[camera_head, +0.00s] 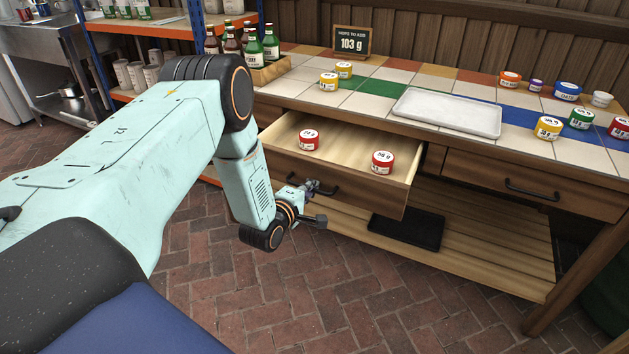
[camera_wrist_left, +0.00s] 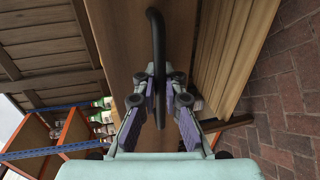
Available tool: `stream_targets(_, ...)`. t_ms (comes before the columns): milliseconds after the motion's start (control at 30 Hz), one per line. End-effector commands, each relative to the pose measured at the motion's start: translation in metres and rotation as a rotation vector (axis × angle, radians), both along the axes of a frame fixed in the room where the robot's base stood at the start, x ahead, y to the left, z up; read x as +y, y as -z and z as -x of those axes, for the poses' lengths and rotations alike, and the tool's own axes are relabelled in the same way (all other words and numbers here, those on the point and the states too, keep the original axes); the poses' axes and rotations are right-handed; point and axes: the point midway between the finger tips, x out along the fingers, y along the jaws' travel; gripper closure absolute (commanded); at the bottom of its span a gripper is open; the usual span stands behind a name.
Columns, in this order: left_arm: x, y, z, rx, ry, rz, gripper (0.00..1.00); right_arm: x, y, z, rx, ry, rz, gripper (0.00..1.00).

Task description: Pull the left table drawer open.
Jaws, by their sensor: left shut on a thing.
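The left table drawer (camera_head: 365,184) stands pulled out from the table in the head view. Two red-lidded jars sit inside it, one at the left (camera_head: 308,141) and one at the right (camera_head: 382,162). My left gripper (camera_head: 313,187) is at the drawer's front, at its dark handle (camera_head: 327,190). In the left wrist view my left gripper (camera_wrist_left: 160,78) is shut on the black bar handle (camera_wrist_left: 158,35), with a finger on each side of it. The handle runs upright in that view against the brown drawer front (camera_wrist_left: 124,30). My right gripper is in neither view.
A second drawer (camera_head: 535,180) at the right is closed. A dark flat thing (camera_head: 407,231) lies on the slatted lower shelf (camera_head: 480,262). Brick floor in front is clear.

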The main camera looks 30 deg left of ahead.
Motion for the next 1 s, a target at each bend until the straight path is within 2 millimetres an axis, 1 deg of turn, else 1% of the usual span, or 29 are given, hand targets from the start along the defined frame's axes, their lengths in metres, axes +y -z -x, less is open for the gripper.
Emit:
stream_targets(100, -0.001, -0.002, 0.008, -0.002, 0.000, -0.001, 1.00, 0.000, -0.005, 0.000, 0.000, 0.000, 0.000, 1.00)
stream_targets(267, -0.001, -0.002, 0.015, -0.004, 0.000, 0.000, 1.00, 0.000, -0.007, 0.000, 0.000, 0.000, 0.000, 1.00)
stream_targets(700, -0.001, -0.002, 0.018, -0.005, -0.001, -0.001, 1.00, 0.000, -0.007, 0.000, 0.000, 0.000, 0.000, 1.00)
stream_targets(733, -0.001, -0.002, 0.018, -0.006, -0.001, -0.001, 0.91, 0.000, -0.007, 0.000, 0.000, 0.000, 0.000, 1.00)
stream_targets(833, -0.002, -0.002, 0.019, -0.005, -0.001, -0.001, 0.82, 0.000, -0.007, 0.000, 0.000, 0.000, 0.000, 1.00)
stream_targets(1000, -0.002, -0.001, 0.020, -0.002, -0.001, 0.000, 0.82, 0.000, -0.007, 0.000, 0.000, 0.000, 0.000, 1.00)
